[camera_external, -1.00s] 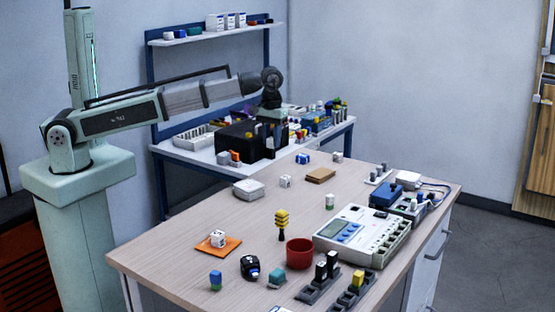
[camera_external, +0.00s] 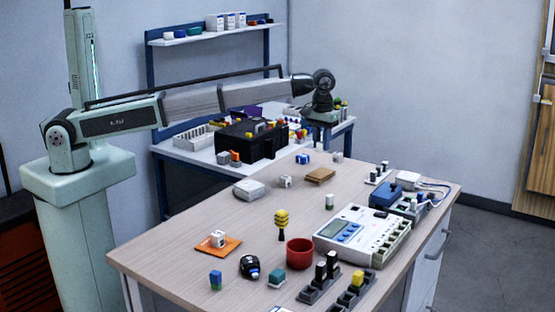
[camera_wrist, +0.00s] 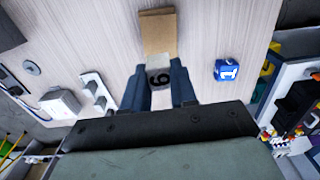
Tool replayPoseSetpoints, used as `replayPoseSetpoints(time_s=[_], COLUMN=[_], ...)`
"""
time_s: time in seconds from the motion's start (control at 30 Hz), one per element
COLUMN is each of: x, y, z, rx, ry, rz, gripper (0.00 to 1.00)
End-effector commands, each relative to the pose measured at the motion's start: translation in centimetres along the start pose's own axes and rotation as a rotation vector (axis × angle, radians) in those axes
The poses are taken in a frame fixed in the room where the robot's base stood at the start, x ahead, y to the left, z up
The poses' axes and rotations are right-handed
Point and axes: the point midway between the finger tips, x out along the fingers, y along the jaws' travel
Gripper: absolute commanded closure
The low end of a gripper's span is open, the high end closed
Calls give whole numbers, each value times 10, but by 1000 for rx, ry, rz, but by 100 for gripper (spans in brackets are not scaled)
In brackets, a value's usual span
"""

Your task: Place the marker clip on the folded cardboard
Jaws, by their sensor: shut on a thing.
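The folded cardboard (camera_external: 320,175) lies flat and bare on the wooden table. It also shows at the top of the wrist view (camera_wrist: 158,32). My gripper (camera_external: 322,112) is high behind the cardboard, above the table's far edge. In the wrist view my gripper (camera_wrist: 158,88) has its two fingers around a small grey piece with a dark top edge and a dark numeral, which I take for the marker clip (camera_wrist: 160,76). The fingers hide its sides. It is apart from the cardboard. In the external view it is too small to make out.
A blue cube (camera_external: 302,158) and a pale block (camera_external: 337,157) stand near the cardboard. A white cube (camera_external: 285,181) is to its left. A black box (camera_external: 240,145) stands on the back bench. The table just in front of the cardboard is clear.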

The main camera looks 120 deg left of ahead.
Motion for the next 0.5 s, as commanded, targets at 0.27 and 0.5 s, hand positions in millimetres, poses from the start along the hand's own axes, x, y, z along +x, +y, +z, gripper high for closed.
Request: replayPoseSetpoints(time_s=[0.27,0.5], x=[39,61], y=[0,0], z=[0,0], rx=[0,0], ry=[0,-1], rz=[0,-1], gripper=[100,100])
